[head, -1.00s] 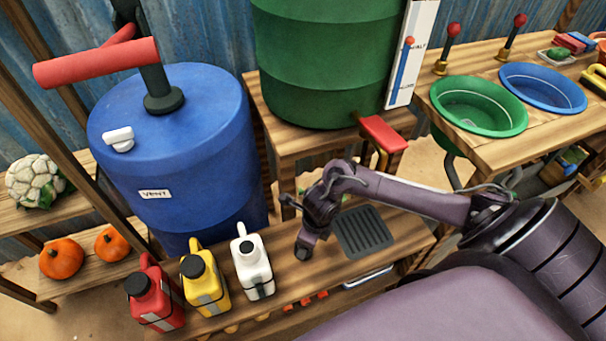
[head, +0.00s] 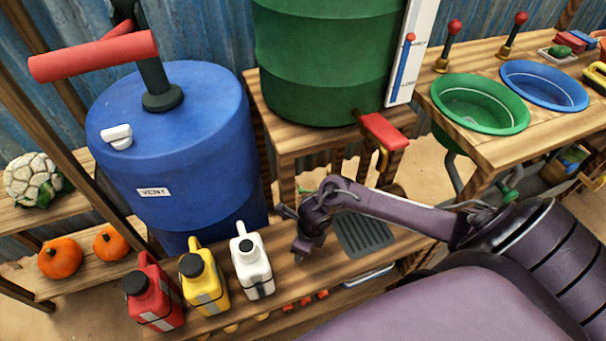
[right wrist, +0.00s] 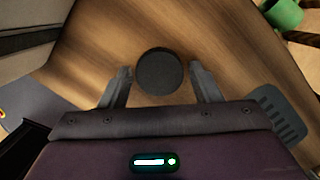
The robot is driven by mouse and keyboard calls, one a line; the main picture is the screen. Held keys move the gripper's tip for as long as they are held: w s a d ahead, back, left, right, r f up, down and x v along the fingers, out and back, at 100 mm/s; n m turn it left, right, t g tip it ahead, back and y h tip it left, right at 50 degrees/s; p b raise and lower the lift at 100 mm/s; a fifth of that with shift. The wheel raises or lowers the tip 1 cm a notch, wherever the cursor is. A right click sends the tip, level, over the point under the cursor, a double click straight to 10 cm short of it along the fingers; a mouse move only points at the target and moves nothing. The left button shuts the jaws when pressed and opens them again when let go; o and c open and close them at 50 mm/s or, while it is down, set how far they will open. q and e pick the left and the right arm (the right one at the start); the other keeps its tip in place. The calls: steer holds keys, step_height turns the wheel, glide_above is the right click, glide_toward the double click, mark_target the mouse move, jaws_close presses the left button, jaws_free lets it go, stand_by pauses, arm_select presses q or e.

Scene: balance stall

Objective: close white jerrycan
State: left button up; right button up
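The white jerrycan (head: 254,274) stands upright on the low wooden bench, at the right end of a row of jerrycans. A small dark round spot shows on its top; I cannot tell whether it is an open mouth. A black round cap (right wrist: 159,73) shows in the right wrist view against the bench wood. My right gripper (right wrist: 160,88) is open, with one finger on each side of the cap and a gap to both. In the head view the right gripper (head: 301,252) is low over the bench, right of the white jerrycan. My left gripper is not in view.
A yellow jerrycan (head: 205,286) and a red jerrycan (head: 155,300), both with black caps, stand left of the white one. A dark drain grate (head: 366,232) lies right of the gripper. The blue barrel (head: 180,150) and green barrel (head: 320,60) rise behind.

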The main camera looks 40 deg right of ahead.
steer(key=c, duration=0.7)
steer(key=shift+c, duration=0.2)
steer(key=shift+r, duration=0.6)
step_height(320, 180, up, 3)
steer(key=shift+w+f+p, duration=0.1)
steer(key=shift+p, duration=0.5)
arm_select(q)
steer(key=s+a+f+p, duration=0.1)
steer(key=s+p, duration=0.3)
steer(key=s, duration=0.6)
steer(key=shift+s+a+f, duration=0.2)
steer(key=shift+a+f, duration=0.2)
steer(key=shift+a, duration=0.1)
arm_select(e)
step_height(320, 180, up, 16)
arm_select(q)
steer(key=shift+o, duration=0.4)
